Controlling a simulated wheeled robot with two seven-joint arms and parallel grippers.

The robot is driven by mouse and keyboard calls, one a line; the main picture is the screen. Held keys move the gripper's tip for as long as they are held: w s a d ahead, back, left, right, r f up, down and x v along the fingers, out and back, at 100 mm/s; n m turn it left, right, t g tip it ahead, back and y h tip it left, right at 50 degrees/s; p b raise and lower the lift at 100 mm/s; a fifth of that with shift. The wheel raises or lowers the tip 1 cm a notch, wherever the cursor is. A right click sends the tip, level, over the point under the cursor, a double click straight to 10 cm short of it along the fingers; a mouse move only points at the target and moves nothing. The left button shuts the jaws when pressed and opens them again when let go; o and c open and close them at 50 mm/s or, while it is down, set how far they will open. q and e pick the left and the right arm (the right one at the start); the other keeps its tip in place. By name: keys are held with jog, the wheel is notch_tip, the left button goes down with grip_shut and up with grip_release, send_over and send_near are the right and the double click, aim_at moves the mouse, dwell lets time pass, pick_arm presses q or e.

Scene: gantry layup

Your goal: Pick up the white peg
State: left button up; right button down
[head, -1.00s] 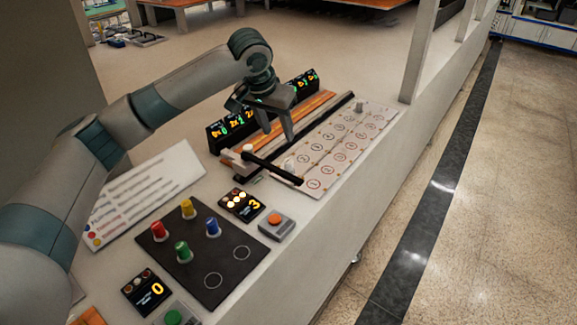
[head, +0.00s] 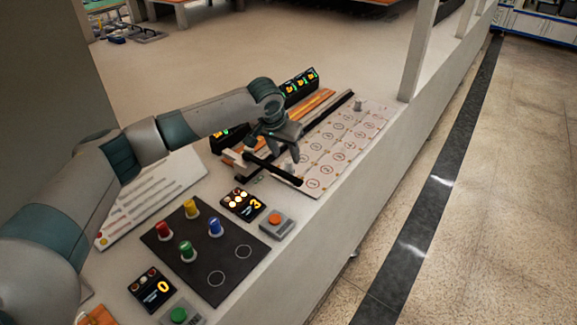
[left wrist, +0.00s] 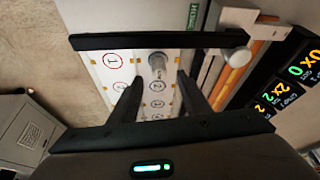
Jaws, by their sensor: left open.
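The white peg (left wrist: 157,66) stands on the white board of numbered circles (left wrist: 112,76), close to the black crossbar (left wrist: 120,41). In the head view the peg (head: 289,168) is small, just below my left gripper (head: 284,158). In the left wrist view my left gripper (left wrist: 158,77) is open, with its two fingers apart on either side of the peg in the picture. Whether either finger touches the peg cannot be told. My right gripper is not in view.
A second pale peg (head: 358,105) stands at the board's far end. A white knob (left wrist: 235,57) sits by the crossbar's end. Black displays (head: 300,86) line the back. A dark mat (head: 205,245) with coloured pegs and an orange button box (head: 276,223) are nearer.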

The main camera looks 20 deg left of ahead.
aim_at(288, 161)
pick_arm(q)
jog(key=shift+w+f+p, duration=0.15)
jog(key=shift+f+p, duration=0.15)
jog(key=shift+p, duration=0.15)
jog(key=p+x, duration=0.1)
jog(key=x, duration=0.2)
jog(key=shift+d+p, duration=0.1)
jog(key=shift+p, duration=0.2)
jog(key=shift+w+f, duration=0.15)
jog(key=shift+f, duration=0.55)
jog(key=shift+c, duration=0.5)
grip_shut()
